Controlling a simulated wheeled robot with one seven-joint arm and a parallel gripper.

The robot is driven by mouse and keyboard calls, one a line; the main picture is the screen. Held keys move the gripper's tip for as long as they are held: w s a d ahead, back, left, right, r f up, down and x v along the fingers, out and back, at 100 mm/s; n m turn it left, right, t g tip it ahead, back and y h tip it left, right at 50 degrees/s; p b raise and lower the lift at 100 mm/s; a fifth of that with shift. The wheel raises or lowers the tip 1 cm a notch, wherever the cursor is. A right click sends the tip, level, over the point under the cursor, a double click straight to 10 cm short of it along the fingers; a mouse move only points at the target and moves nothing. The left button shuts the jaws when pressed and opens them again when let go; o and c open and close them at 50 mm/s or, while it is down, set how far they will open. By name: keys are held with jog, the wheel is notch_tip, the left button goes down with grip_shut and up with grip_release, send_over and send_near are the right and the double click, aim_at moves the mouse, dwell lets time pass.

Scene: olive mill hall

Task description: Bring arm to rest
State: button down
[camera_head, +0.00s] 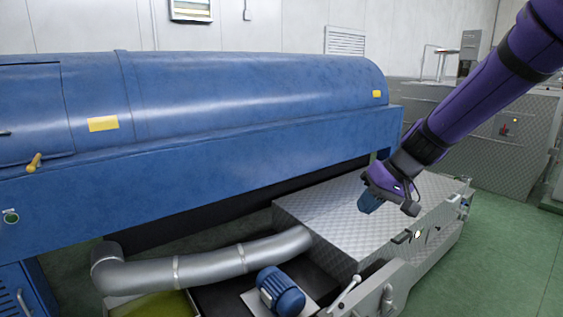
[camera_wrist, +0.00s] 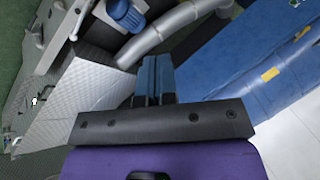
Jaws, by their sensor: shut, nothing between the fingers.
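My purple arm reaches in from the upper right of the head view. My gripper (camera_head: 368,203) hangs at its lower end, in front of the metal-plated box in that view. In the wrist view my gripper (camera_wrist: 155,72) shows as two blue fingers side by side, closed together with nothing held between them. The fingers appear clear of the surfaces around them, though the exact gap to the plated top cannot be told.
A large blue machine (camera_head: 250,95) with a rounded cover fills the left and middle. A plated metal box (camera_head: 330,210) stands before it, with a silver pipe (camera_head: 210,266) and a blue motor (camera_head: 280,290) nearby. Green floor (camera_head: 500,225) is clear at right.

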jog(key=s+d+r+t+h, duration=0.1)
jog(key=s+d+r+h, duration=0.1)
jog(key=s, duration=0.6)
jog(key=s+d+r+m+t+h, duration=0.1)
jog(key=s+d+r+h, duration=0.1)
jog(key=s+d+r, duration=0.3)
jog(key=s+d+r+m+t+h, duration=0.1)
jog(key=s+d+r, duration=0.3)
jog(key=s, duration=0.9)
jog(key=shift+d+h, duration=0.15)
jog(key=shift+h, duration=0.35)
jog(key=shift+w, duration=0.2)
